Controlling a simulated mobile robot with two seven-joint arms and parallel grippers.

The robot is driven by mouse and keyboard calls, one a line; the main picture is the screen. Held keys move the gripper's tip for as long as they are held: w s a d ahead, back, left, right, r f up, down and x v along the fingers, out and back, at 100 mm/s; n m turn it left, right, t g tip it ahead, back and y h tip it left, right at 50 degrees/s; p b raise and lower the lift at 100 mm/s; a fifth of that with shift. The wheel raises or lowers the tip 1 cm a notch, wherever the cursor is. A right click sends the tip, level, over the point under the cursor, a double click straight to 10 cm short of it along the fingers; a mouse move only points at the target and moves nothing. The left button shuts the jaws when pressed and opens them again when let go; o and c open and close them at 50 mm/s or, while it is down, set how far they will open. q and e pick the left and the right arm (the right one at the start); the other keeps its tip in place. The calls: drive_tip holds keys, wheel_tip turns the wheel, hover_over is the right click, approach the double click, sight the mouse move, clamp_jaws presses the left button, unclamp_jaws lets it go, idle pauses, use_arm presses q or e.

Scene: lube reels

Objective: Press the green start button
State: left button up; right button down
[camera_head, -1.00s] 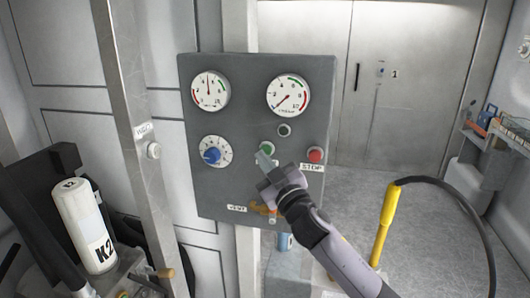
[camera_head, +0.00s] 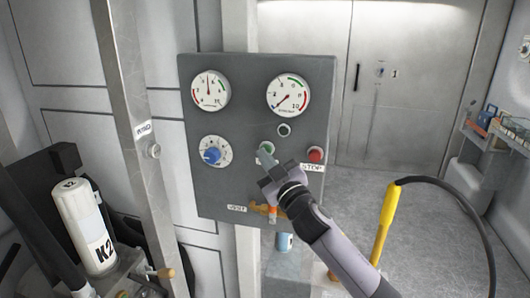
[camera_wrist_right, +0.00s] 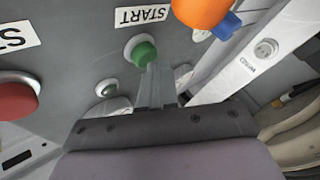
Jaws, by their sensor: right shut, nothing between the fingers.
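The green start button (camera_head: 267,147) sits on the grey control panel (camera_head: 215,190), left of the red stop button (camera_head: 315,155). My right gripper (camera_head: 266,158) is shut and empty, with its fingertips at the green button's lower edge in the head view. In the right wrist view the green button (camera_wrist_right: 145,54) shows by the START label, just beyond the tips of the shut fingers (camera_wrist_right: 153,80). I cannot tell whether the tips touch it or whether it is pressed in. My left gripper is not in view.
An orange-handled valve (camera_head: 268,209) is below the gripper. A metal post (camera_head: 125,110) stands left, a yellow-handled hose (camera_head: 385,222) right. Open floor (camera_head: 430,220) lies right.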

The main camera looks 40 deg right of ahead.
drive_tip(key=shift+w+d, duration=0.2)
drive_tip(key=shift+d, duration=0.05)
idle(0.6)
drive_tip(key=shift+s+a, duration=0.6)
drive_tip(key=shift+a, duration=0.1)
drive_tip(key=s+a, duration=0.3)
drive_tip(key=shift+s+a+p, duration=0.15)
drive_tip(key=shift+a+p, duration=0.25)
idle(0.7)
